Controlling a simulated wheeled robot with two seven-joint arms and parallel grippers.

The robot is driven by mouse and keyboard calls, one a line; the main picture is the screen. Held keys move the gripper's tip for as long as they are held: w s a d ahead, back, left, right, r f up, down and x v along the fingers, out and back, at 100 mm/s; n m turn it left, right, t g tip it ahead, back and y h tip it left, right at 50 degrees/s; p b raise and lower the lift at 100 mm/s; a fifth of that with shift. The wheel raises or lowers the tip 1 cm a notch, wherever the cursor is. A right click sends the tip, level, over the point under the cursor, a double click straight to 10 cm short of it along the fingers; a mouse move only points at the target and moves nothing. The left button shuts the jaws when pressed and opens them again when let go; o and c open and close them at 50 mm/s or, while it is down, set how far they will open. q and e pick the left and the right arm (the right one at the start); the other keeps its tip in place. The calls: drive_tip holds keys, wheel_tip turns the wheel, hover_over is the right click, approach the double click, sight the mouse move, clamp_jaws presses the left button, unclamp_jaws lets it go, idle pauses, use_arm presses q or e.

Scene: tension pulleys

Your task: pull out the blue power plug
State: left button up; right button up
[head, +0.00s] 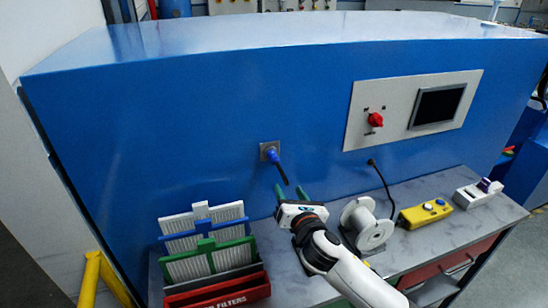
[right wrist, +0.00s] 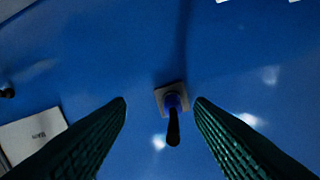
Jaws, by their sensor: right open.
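The blue power plug (head: 273,156) sits in a square grey socket plate (head: 264,147) on the front of the blue machine, with a short dark cable end hanging down from it. My right gripper (head: 292,191) is just below and slightly right of the plug, its green fingers open and apart from it. In the right wrist view the plug (right wrist: 173,103) shows ahead, between the two spread fingers (right wrist: 160,110) and nearer the right one, with its black cable end pointing down. Nothing is between the fingers' grip surfaces. My left gripper is not in view.
A grey panel with a red knob (head: 375,119) and a dark screen (head: 437,106) is at the right. On the grey bench stand a filter rack (head: 218,290), a white reel (head: 369,228), a yellow control box (head: 425,213) and a white device (head: 478,194). A black cable (head: 384,184) hangs near the reel.

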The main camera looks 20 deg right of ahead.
sight(276, 163)
drive_tip(key=r+n, duration=0.1)
drive_tip(key=w+n, duration=0.1)
drive_tip(key=w+r+n+t, duration=0.1)
drive_tip(key=n, duration=0.1)
drive_tip(key=shift+w+a+r+y, duration=0.1)
drive_tip(key=shift+a+r+y, duration=0.1)
drive_tip(key=shift+r+y, duration=0.2)
drive_tip(key=w+b, duration=0.2)
drive_tip(key=w, duration=0.3)
drive_tip(key=shift+f, duration=0.2)
drive_tip(key=shift+w+a+r, duration=0.15)
drive_tip(key=shift+w, duration=1.85)
drive_tip(key=shift+p, duration=0.4)
clamp_jaws()
